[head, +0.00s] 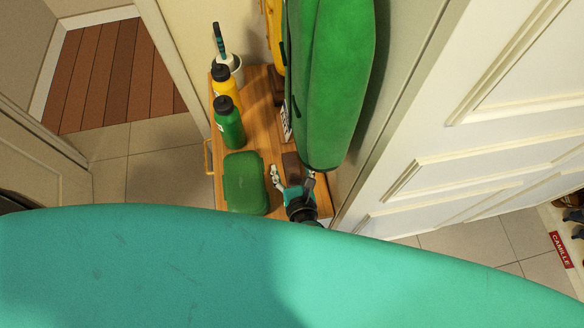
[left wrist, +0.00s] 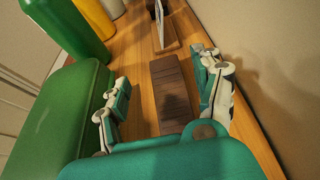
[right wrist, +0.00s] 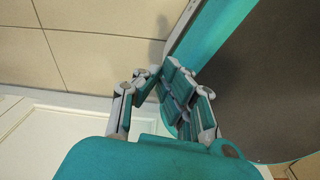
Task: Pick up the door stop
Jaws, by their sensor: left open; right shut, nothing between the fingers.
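A dark brown wooden wedge, which looks like the door stop (left wrist: 172,92), lies on the wooden top (left wrist: 144,62) in the left wrist view. In the head view the door stop (head: 291,163) is partly hidden by my left gripper. My left gripper (head: 292,175) is open above the near part of the wedge, with one finger to each side; the left wrist view shows a gap between each finger and the wedge. My right gripper (right wrist: 160,82) is shut and empty, over the tiled floor, away from the wooden top.
A green case (head: 245,184) lies close to the left of my left gripper. Behind it stand a green bottle (head: 229,125), a yellow bottle (head: 225,85) and a white cup (head: 233,64). A large green hanging item (head: 332,80) and a white door (head: 470,120) are on the right.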

